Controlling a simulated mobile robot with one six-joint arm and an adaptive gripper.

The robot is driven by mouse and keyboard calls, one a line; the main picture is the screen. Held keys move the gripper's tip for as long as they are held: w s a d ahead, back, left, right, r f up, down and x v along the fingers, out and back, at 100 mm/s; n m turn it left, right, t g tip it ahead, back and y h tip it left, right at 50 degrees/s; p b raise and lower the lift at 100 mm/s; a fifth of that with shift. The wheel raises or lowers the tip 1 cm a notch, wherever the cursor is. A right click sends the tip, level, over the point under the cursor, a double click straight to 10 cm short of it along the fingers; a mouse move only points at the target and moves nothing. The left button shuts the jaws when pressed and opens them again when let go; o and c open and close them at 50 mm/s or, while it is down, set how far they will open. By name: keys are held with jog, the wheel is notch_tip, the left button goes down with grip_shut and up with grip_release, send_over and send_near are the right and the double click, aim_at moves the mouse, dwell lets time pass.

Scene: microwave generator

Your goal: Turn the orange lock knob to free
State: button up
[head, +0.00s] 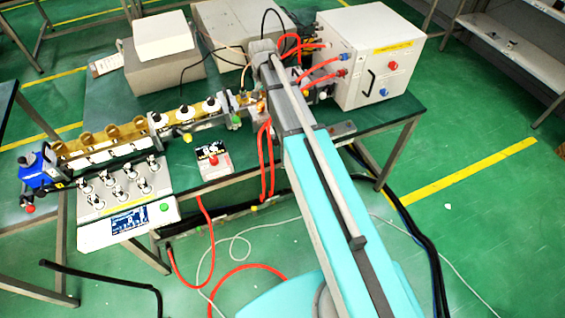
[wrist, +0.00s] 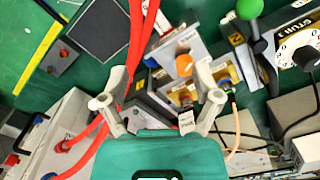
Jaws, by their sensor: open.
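The orange lock knob (wrist: 184,65) shows in the wrist view, on a grey metal mount beyond my fingertips. My gripper (wrist: 162,74) is open and empty, with its two pale fingers spread apart. The knob appears between the fingers, closer to the right one; I cannot tell how deep the gap to it is. The knob's lower part runs into brass and blue fittings, and its turned position is too small to read. In the head view my arm covers the gripper and I cannot make out the knob.
Red hoses (wrist: 136,45) pass close by my left finger. A green ball-ended lever (wrist: 249,9) and a dial (wrist: 306,57) stand at the right. In the head view a white power box (head: 372,60) and a brass waveguide row (head: 130,130) sit on the green table.

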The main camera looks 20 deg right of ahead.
jog(key=s+f+n+b, duration=0.2)
jog(key=s+f+b, duration=0.2)
jog(key=s, duration=0.6)
jog(key=s+f+n+b, duration=0.3)
jog(key=s+f, duration=0.1)
jog(key=s, duration=0.7)
jog(key=shift+s+b, duration=0.3)
jog(key=shift+b, duration=0.1)
jog(key=shift+d, duration=0.1)
dwell(1.0)
jog(key=shift+d, duration=0.45)
jog(key=c, duration=0.3)
jog(key=shift+c, duration=0.2)
